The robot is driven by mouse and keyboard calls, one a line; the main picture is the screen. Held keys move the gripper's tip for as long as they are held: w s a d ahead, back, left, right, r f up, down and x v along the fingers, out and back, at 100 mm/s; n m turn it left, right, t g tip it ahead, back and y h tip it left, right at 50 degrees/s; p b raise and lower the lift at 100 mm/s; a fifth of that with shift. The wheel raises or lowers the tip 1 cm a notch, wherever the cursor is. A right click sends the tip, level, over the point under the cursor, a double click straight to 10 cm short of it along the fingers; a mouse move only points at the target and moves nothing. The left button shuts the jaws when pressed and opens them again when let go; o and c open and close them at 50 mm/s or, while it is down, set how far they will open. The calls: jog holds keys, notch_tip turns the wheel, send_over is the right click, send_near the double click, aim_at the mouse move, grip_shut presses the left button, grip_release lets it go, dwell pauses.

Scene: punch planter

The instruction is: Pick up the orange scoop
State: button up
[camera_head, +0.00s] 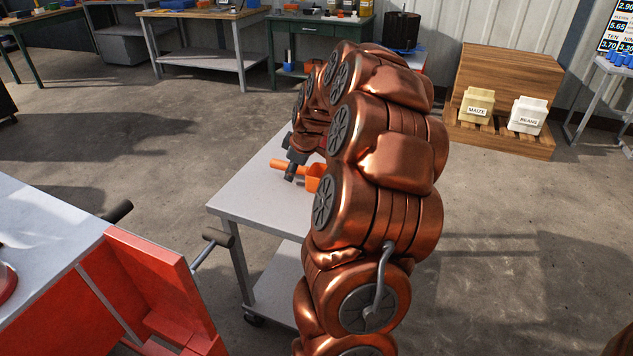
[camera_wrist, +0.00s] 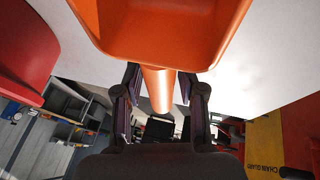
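The orange scoop (camera_head: 314,178) is at the grey table's far left part, with its cup toward the right and its handle (camera_head: 280,164) toward the left. In the wrist view its cup (camera_wrist: 165,30) fills the top and its handle (camera_wrist: 158,92) runs down between my fingers. My gripper (camera_head: 292,168) is at the handle; in the wrist view its fingers (camera_wrist: 160,88) stand on either side of it, with narrow gaps. It looks open around the handle. My copper arm hides part of the table; whether the scoop touches the table is unclear.
The grey table (camera_head: 245,205) has bare room at its front left. A red cart (camera_head: 150,270) stands at the lower left. Maize (camera_head: 477,105) and beans (camera_head: 528,115) bins sit on a wooden stand at the right. Red things also show at the wrist view's left edge (camera_wrist: 25,50).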

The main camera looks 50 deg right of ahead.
grip_shut()
jog(key=shift+r, duration=0.1)
